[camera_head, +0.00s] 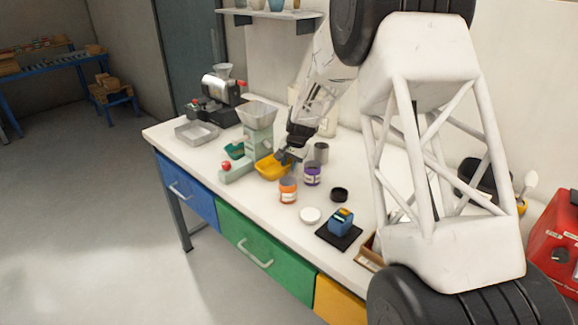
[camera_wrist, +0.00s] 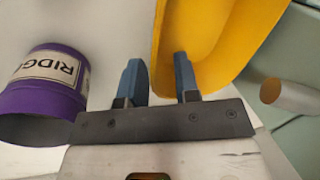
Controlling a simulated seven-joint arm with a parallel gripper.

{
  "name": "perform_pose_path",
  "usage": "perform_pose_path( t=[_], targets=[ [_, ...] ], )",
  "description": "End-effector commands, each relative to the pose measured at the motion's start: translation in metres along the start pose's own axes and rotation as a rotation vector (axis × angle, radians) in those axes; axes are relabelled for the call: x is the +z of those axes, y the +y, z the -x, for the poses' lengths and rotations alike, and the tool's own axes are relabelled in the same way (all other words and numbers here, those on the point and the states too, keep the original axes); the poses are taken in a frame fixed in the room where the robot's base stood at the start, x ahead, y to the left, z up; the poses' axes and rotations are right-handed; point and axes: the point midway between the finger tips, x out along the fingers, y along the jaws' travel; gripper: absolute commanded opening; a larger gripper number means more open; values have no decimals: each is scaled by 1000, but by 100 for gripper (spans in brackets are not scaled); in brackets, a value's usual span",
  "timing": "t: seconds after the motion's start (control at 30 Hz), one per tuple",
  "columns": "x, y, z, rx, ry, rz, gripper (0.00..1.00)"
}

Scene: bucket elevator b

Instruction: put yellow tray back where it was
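The yellow tray (camera_head: 270,169) sits on the white bench, beside the pale green machine with a hopper (camera_head: 258,130). My gripper (camera_head: 284,157) is low at the tray's right side. In the wrist view the yellow tray (camera_wrist: 222,40) fills the upper middle. My gripper (camera_wrist: 158,72) has its two blue fingers apart, one outside the tray's near wall and one overlapping the tray. A gap shows between the fingers. Contact with the wall cannot be told.
A purple-labelled jar (camera_head: 312,174) stands close to the gripper, also in the wrist view (camera_wrist: 42,90). An orange jar (camera_head: 288,191) stands in front. A blue device (camera_head: 341,222) on a black pad lies front right.

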Motion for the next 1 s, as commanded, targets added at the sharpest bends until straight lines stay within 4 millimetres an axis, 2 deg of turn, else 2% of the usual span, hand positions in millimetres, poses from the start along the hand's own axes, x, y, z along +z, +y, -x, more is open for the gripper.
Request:
perform_pose_path(
  t=[0.6, 0.8, 1.0],
  targets=[
    [-1, 0, 90, -1, 2, 0, 30],
    [0, 0, 107, -1, 1, 0, 30],
    [0, 0, 111, 0, 1, 0, 30]
  ],
)
